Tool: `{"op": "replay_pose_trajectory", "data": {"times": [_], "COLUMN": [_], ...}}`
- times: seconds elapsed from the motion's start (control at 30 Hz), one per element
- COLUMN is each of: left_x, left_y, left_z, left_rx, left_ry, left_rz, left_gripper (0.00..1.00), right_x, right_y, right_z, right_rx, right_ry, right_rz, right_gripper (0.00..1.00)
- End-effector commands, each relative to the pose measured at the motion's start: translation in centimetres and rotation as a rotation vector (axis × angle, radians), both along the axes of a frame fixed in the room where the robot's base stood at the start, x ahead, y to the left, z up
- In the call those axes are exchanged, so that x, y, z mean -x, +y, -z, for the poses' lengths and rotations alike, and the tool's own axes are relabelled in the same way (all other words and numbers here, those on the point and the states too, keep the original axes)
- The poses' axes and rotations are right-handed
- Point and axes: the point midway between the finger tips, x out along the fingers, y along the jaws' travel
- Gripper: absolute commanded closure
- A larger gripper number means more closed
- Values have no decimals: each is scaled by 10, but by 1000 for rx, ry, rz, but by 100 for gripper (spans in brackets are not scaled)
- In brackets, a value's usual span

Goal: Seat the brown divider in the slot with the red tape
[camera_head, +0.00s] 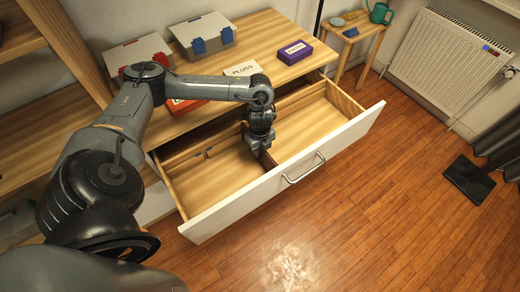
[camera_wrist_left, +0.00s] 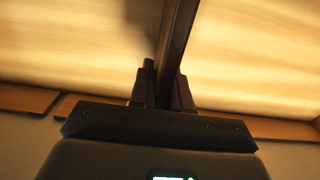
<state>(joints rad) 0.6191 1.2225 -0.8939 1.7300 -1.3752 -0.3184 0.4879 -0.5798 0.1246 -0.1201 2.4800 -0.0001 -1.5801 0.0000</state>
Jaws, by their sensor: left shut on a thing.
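My left gripper (camera_head: 264,149) is down inside the open drawer (camera_head: 225,180), near the middle of its length. In the left wrist view the gripper (camera_wrist_left: 162,88) is shut on the brown divider (camera_wrist_left: 178,35), a dark upright strip running up out of the picture between the fingers. In the head view only a small dark part of the divider (camera_head: 268,160) shows below the gripper. I cannot tell whether its ends sit in any slot. Slotted wooden strips (camera_wrist_left: 90,104) show in the left wrist view, with a gap between pieces. No red tape is visible. My right gripper is out of view.
The drawer's white front (camera_head: 290,175) has a metal handle (camera_head: 303,168). On the top behind stand grey cases with red (camera_head: 138,54) and blue (camera_head: 203,34) latches, a purple box (camera_head: 295,52) and a "PLUGS" box (camera_head: 243,69). My left arm hides part of the drawer's back.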

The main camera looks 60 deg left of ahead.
Motion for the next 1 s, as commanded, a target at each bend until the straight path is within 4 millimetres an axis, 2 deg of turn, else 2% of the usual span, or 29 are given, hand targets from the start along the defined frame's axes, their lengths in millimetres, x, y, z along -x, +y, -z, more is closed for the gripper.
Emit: {"op": "replay_pose_trajectory", "data": {"times": [0.2, 0.23, 0.4, 0.77, 1.0], "left_x": [0, 0, 0, 0, -1], "left_y": [0, 0, 0, 0, 0], "left_z": [3, 3, 3, -1, -34], "left_rx": [1, 1, 1, 0, 1], "left_ry": [0, 0, -1, -1, -3], "left_rz": [0, 0, 0, 0, 1], "left_gripper": [100, 81, 57, 57, 57], "right_x": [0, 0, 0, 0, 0], "right_y": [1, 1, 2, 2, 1], "right_z": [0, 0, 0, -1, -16], "right_rx": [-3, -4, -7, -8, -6], "right_ry": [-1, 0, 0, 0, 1], "right_rz": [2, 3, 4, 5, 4], "right_gripper": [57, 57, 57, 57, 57]}}
